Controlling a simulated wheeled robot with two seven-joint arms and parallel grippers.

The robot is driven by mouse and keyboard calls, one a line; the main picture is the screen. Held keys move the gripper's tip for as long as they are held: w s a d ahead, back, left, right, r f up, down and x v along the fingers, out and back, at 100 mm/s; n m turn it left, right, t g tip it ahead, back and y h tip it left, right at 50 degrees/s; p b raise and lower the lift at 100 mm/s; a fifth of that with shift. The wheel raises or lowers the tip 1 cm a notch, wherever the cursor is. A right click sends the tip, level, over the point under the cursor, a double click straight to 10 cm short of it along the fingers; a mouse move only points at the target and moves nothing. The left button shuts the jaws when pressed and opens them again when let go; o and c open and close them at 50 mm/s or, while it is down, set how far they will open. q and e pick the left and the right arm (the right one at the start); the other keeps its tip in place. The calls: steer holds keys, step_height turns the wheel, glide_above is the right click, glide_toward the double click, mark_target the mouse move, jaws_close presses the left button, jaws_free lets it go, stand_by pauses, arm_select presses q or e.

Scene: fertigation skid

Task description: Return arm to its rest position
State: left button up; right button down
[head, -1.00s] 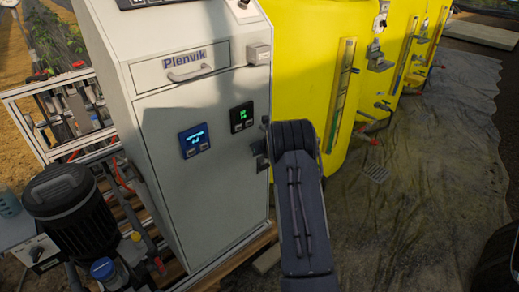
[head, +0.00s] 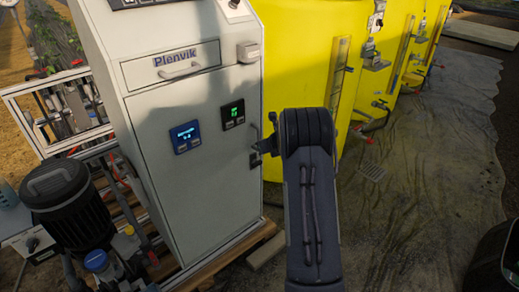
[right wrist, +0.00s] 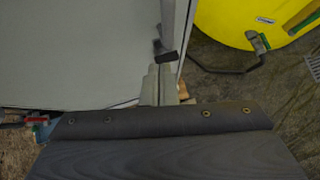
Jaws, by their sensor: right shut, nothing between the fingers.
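My right arm (head: 312,215) reaches up from the bottom of the head view, its dark wrist end beside the right edge of the grey Plenvik cabinet (head: 205,115). My right gripper (head: 260,150) is mostly hidden behind that wrist; a small dark part shows by the cabinet's door handle (head: 256,132). In the right wrist view the gripper (right wrist: 162,84) is shut and empty, pointing at the cabinet edge. The dark handle (right wrist: 166,54) appears just past its tips; whether they touch I cannot tell. My left gripper is not in view.
Yellow tanks (head: 305,60) with valves and sight tubes stand behind and right of the cabinet. A black motor pump (head: 65,200) and pipework are at left. A wooden pallet (head: 235,250) lies under the cabinet. Open sheeted floor (head: 430,150) lies to the right.

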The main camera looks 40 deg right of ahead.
steer(key=v, duration=0.4)
steer(key=shift+s+d, duration=0.1)
steer(key=shift+d, duration=0.25)
steer(key=s+a+r+m+t+h+p, duration=0.1)
steer(key=s+r+m+p, duration=0.1)
steer(key=r+m, duration=0.45)
steer(key=s+a+r+m+t+h+p, duration=0.1)
steer(key=a+r+m+h+p, duration=0.1)
steer(key=r+m, duration=0.45)
steer(key=s+a+r+m+g+p, duration=0.1)
steer(key=s+a+r+m+p, duration=0.2)
steer(key=s+a+r+m, duration=0.45)
steer(key=s+a+m+g+y+p, duration=0.2)
steer(key=s+a+m+y, duration=0.2)
steer(key=s+a+m, duration=0.3)
steer(key=s+a+m+g+y+p, duration=0.2)
steer(key=s+a+m+y, duration=0.3)
steer(key=s+a, duration=0.9)
steer(key=a+m+p, duration=0.1)
steer(key=a+m, duration=0.1)
steer(key=a, duration=0.3)
steer(key=shift+s+g, duration=0.3)
steer(key=shift+s, duration=0.1)
